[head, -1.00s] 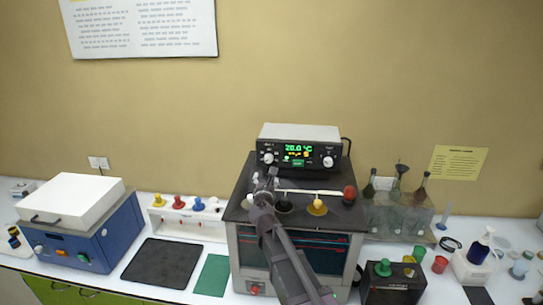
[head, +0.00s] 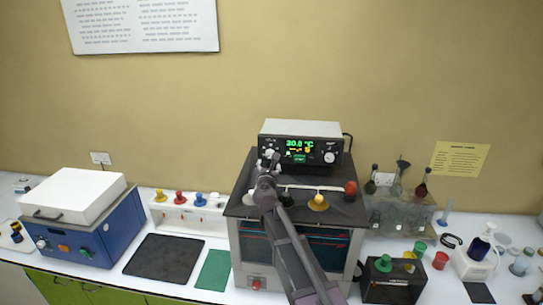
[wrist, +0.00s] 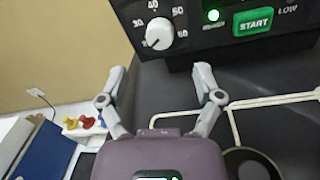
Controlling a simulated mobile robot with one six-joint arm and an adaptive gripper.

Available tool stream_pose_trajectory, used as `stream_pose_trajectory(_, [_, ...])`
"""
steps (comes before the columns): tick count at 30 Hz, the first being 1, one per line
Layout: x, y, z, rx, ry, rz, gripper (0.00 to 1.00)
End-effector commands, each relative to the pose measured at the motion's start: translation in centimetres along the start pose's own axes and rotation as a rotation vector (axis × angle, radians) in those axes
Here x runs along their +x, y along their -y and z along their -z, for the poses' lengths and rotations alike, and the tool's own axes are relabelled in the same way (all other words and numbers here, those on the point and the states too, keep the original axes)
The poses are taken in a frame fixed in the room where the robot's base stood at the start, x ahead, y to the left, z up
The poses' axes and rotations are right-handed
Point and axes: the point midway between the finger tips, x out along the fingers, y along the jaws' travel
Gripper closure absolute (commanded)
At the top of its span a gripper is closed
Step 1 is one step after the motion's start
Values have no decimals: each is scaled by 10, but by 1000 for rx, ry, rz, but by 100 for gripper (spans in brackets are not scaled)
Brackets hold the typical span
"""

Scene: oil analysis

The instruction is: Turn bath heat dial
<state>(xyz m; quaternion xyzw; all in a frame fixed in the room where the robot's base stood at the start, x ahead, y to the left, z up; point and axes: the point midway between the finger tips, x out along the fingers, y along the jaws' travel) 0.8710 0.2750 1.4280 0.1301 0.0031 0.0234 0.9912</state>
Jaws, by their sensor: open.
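The black control unit (head: 300,128) with a white top stands on the bath's dark top. Its green display (head: 300,143) reads about 30.0 °C. The white round dial (wrist: 158,33) at its left has a scale around it, and its dark pointer mark points to the lower left. In the head view this dial (head: 269,153) is just above my gripper (head: 268,162). In the wrist view my gripper (wrist: 160,76) is open and empty, its two fingers spread below the dial and apart from it.
A second white knob (head: 329,157) is at the unit's right. White tubing, a yellow stopper (head: 318,203) and a red bulb (head: 351,188) are on the bath top. In the wrist view a green START button (wrist: 253,22) is right of the dial. Glassware (head: 393,210) stands at right.

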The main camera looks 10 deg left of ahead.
Motion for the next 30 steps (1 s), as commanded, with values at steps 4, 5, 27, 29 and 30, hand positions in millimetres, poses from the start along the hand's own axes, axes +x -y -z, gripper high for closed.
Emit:
stream_pose_trajectory(4, [27,-1,0,0,0,0,17])
stream_pose_trajectory(5, [32,-1,0,0,0,0,17])
stream_pose_trajectory(27, [80,2,0,0,0,1,17])
stream_pose_trajectory(29, [80,2,0,0,0,1,17])
stream_pose_trajectory(30, [80,2,0,0,0,1,17])
